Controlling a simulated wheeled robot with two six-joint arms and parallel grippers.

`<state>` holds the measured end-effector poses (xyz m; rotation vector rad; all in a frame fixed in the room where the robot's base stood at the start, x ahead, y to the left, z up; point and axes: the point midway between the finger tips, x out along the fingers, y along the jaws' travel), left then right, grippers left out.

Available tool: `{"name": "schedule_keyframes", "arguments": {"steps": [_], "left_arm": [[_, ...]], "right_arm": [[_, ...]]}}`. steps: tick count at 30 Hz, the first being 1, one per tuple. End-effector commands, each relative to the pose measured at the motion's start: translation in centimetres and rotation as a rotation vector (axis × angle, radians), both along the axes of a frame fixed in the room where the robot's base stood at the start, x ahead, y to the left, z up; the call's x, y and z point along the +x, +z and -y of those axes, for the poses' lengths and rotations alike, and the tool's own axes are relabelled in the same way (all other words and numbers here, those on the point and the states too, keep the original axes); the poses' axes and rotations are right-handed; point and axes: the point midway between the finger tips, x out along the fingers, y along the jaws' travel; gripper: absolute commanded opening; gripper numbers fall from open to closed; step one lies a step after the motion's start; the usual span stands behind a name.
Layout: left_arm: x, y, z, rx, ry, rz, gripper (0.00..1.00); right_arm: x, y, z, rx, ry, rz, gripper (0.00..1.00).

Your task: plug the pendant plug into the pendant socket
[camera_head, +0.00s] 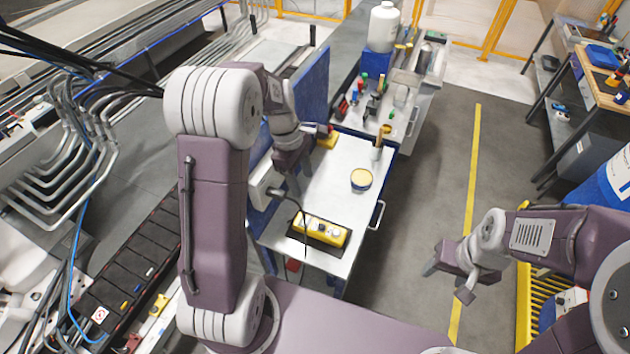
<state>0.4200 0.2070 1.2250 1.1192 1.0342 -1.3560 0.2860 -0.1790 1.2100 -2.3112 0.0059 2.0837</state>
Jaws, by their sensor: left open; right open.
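The yellow pendant (320,230) with several buttons lies on a dark mat near the front of the grey cart top. A black cable (303,212) loops from beside it up to a pale box (262,184) at the cart's left edge. A dark fitting (274,191) is on the box face where the cable ends; I cannot tell plug from socket, or how far it is seated. My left gripper (289,180) is open, pointing down above the cart beside the box; its fingertips are partly unclear. My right gripper (448,281) is open and empty over the floor at right.
A round yellow-rimmed tin (361,179) and a brush holder (377,150) stand on the cart. A blue panel (312,88) rises along its left side. A bench with bottles and tools is behind. The floor aisle with a yellow line (470,190) is clear.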

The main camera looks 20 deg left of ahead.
Motion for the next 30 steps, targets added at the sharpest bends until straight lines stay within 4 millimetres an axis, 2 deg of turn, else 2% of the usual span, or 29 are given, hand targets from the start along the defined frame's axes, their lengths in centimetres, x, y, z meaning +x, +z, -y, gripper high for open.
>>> {"name": "schedule_keyframes", "arguments": {"steps": [3,9,30], "left_arm": [[0.2,1.1,2.3,0.001,-0.003,0.004,0.55],[0.3,2.3,3.9,0.000,0.000,0.001,0.55],[0.3,2.4,4.0,0.000,0.001,0.000,0.55]], "right_arm": [[0.0,-1.0,0.0,0.000,0.000,0.000,0.58],[0.0,-1.3,0.0,0.000,0.000,0.000,0.58],[0.0,-1.2,0.0,0.000,0.000,0.000,0.58]]}}
